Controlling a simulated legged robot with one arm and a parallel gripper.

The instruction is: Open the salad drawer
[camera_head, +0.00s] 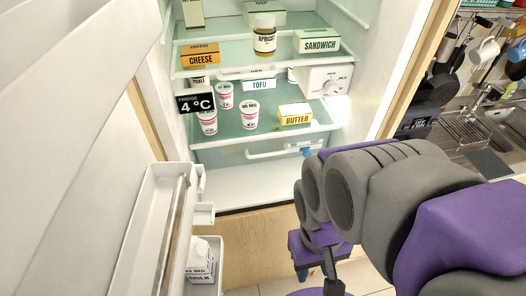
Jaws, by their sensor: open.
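The salad drawer (240,156) is a clear, pale-green bin under the lowest glass shelf of the open fridge. The drawer looks shut. My gripper (318,276) is below and in front of the drawer, outside the fridge, with dark fingers under a purple body. It is open, apart from the handle, and I see nothing between its fingers. My arm partly hides it and the fridge's lower right side.
The open fridge door (70,140) fills the left, its racks (153,215) jutting toward the middle. Yogurt cups (250,114) and a butter box (296,114) stand on the shelf above the drawer. A sink (495,125) is at right. Space before the drawer looks free.

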